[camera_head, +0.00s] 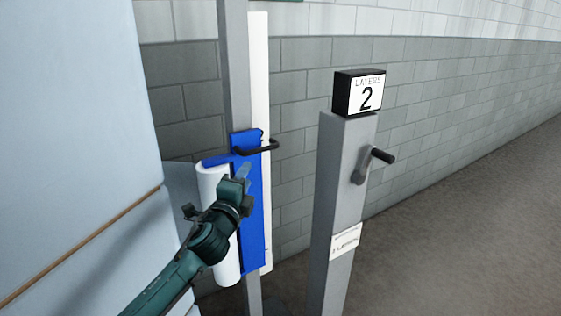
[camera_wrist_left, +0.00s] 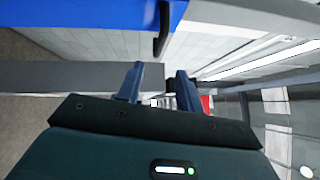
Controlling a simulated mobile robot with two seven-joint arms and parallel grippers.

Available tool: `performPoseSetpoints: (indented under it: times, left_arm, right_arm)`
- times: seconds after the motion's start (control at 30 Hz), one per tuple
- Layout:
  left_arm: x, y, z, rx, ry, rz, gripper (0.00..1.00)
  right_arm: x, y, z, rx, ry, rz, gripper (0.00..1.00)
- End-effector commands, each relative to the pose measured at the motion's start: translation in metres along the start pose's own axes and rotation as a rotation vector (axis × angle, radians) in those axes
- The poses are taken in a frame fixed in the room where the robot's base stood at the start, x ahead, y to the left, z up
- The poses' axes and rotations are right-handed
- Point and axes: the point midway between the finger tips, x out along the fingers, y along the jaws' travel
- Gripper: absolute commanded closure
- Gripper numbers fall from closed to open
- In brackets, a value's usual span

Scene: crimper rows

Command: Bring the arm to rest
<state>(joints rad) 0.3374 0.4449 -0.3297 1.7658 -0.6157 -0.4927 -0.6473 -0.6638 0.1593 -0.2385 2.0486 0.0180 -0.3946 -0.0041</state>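My left arm comes in from the lower left in the head view. Its gripper (camera_head: 243,173) is in front of a blue carriage (camera_head: 252,222) on an upright grey post. In the left wrist view the two fingers (camera_wrist_left: 159,84) stand apart with nothing held between them. A black handle (camera_head: 262,147) sticks out at the top of the blue carriage, above the fingertips. It also shows in the wrist view (camera_wrist_left: 162,30), apart from the fingers. My right gripper is in neither view.
A white roll (camera_head: 222,255) stands beside the carriage, partly hidden by my arm. A large pale blue wrapped block (camera_head: 70,120) fills the left. A grey post (camera_head: 338,200) to the right bears a crank (camera_head: 372,160) and a "LAYERS 2" box (camera_head: 358,92). Open floor (camera_head: 470,240) lies at right.

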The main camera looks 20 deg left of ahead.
Motion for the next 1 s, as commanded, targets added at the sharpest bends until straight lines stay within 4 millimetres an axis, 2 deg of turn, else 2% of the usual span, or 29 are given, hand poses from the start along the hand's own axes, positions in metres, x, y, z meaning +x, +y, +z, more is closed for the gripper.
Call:
performPoseSetpoints:
  times: [0.13, 0.17, 0.27, 0.37, 0.4, 0.47, 0.5, 0.6, 0.7, 0.8, 0.9, 1.0]
  left_arm:
    - [-0.006, 0.011, -0.005, -0.033, 0.011, 0.022, 0.64]
    - [-0.01, 0.018, -0.009, -0.056, 0.018, 0.037, 0.64]
    - [-0.036, 0.056, -0.026, -0.193, 0.049, 0.124, 0.64]
    - [-0.081, 0.106, -0.052, -0.409, 0.074, 0.257, 0.64]
    - [-0.103, 0.126, -0.063, -0.511, 0.077, 0.316, 0.64]
    - [-0.138, 0.152, -0.077, -0.665, 0.07, 0.405, 0.64]
    - [-0.163, 0.168, -0.086, -0.769, 0.056, 0.466, 0.64]
    - [-0.226, 0.2, -0.107, -1.031, -0.002, 0.611, 0.64]
    - [-0.28, 0.218, -0.121, -1.252, -0.086, 0.724, 0.64]
    - [-0.321, 0.227, -0.129, -1.416, -0.166, 0.8, 0.64]
    - [-0.344, 0.23, -0.134, -1.517, -0.222, 0.841, 0.64]
    - [-0.354, 0.232, -0.135, -1.56, -0.249, 0.858, 0.64]
  right_arm:
    - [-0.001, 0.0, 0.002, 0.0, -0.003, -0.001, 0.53]
    - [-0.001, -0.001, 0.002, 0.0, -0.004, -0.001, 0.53]
    - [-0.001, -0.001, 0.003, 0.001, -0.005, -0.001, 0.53]
    - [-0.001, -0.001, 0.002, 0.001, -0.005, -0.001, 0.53]
    - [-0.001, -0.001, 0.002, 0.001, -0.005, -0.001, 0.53]
    - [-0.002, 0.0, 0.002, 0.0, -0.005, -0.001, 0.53]
    - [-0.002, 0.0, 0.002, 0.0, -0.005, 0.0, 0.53]
    - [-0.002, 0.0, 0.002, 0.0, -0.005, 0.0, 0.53]
    - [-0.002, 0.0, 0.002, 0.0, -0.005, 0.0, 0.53]
    - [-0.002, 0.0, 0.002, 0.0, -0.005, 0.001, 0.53]
    - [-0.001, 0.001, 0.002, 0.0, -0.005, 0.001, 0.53]
    - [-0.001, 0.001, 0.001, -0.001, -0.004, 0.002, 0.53]
